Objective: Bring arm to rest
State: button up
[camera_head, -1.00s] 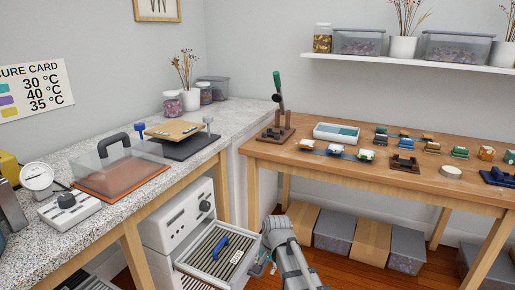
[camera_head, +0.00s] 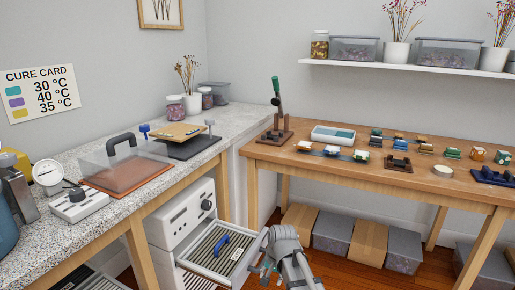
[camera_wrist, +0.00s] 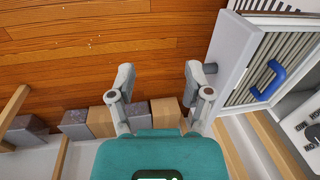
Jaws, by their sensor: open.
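My gripper (camera_wrist: 158,80) is open and empty in the wrist view, its two grey fingers spread above the wooden floor. In the head view my gripper (camera_head: 262,268) is low at the bottom middle, beside the right edge of the pulled-out drawer (camera_head: 242,262). The drawer has a slatted bottom and a blue handle-shaped piece (camera_head: 222,246) lying on it. In the wrist view the drawer's front panel (camera_wrist: 226,62) is right of the right finger, and the blue piece (camera_wrist: 268,80) shows farther right. I cannot tell the exact gap between finger and panel.
The white cabinet (camera_head: 180,223) stands under the speckled counter (camera_head: 60,238). A wooden table (camera_head: 330,168) with several small castings is at the right. Boxes (camera_head: 333,230) stand on the floor below it. The floor (camera_wrist: 100,40) under my gripper is clear.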

jog(key=s+d+f+n+h+b, duration=0.2)
jog(key=s+d+f+n+b, duration=0.25)
jog(key=s+d, duration=0.65)
notch_tip(320, 180, up, 37)
jog(key=w+d+p, duration=0.1)
jog(key=w+p, duration=0.1)
jog(key=p, duration=3.6)
jog(key=shift+d+r+g, duration=0.2)
jog(key=shift+d+g, duration=0.15)
jog(key=shift+g, duration=0.05)
